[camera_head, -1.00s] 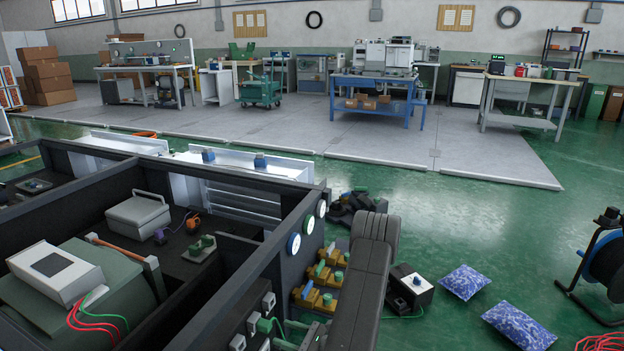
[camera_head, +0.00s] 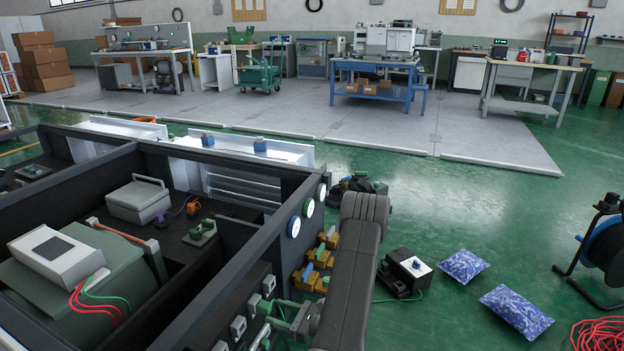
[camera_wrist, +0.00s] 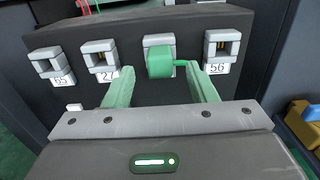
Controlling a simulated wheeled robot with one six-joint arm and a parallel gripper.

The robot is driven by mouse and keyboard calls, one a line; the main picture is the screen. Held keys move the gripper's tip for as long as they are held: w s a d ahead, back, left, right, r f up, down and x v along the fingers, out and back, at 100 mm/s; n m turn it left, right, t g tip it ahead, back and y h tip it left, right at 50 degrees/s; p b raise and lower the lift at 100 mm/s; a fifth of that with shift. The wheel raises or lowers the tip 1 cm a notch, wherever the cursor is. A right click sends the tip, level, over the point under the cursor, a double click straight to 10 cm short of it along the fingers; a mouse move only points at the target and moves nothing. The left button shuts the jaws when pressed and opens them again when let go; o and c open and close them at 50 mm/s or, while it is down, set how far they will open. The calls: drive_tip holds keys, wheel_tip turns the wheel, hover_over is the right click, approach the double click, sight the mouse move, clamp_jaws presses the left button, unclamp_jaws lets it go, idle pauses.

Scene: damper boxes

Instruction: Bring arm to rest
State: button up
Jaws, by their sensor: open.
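My gripper (camera_wrist: 160,82) is open in the wrist view. Its two green fingers reach toward a dark panel (camera_wrist: 150,22) with a row of grey sockets. A green plug (camera_wrist: 160,62) sits in a socket between and just beyond the fingertips, with a short green piece running right from it. I cannot tell whether either finger touches it. Labels "65", "27" and "56" show below the other sockets. In the head view my dark arm reaches down along the right side of a large black open frame (camera_head: 250,245). The gripper end is low there and partly hidden.
The frame holds a grey case (camera_head: 138,203) and a white meter box (camera_head: 57,262). Yellow-brown blocks (camera_head: 318,262) lie close to my arm. A black box (camera_head: 405,272), blue bags (camera_head: 464,266) and a cable reel (camera_head: 603,250) lie right. Green floor (camera_head: 480,205) beyond is clear.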

sight(271, 309)
drive_tip(key=x, duration=0.3)
drive_tip(key=shift+a+b, duration=0.1)
drive_tip(key=shift+b, duration=0.25)
drive_tip(key=shift+w, duration=0.1)
drive_tip(key=v, duration=0.8)
drive_tip(key=shift+s+a+r+n+g+h+p, duration=0.2)
drive_tip(key=shift+s+a+n+g+p, duration=0.25)
drive_tip(key=shift+s+g+p, duration=0.4)
drive_tip(key=shift+s+a+r+n+g+h+p, duration=0.1)
drive_tip(key=shift+s+a+r+n+g+p, duration=0.25)
drive_tip(key=shift+s+n+g+p, duration=0.35)
drive_tip(key=shift+s+a+r+n+g+h+p, duration=0.15)
drive_tip(key=shift+s+a+n+g+p, duration=0.25)
drive_tip(key=shift+s+g+p, duration=0.6)
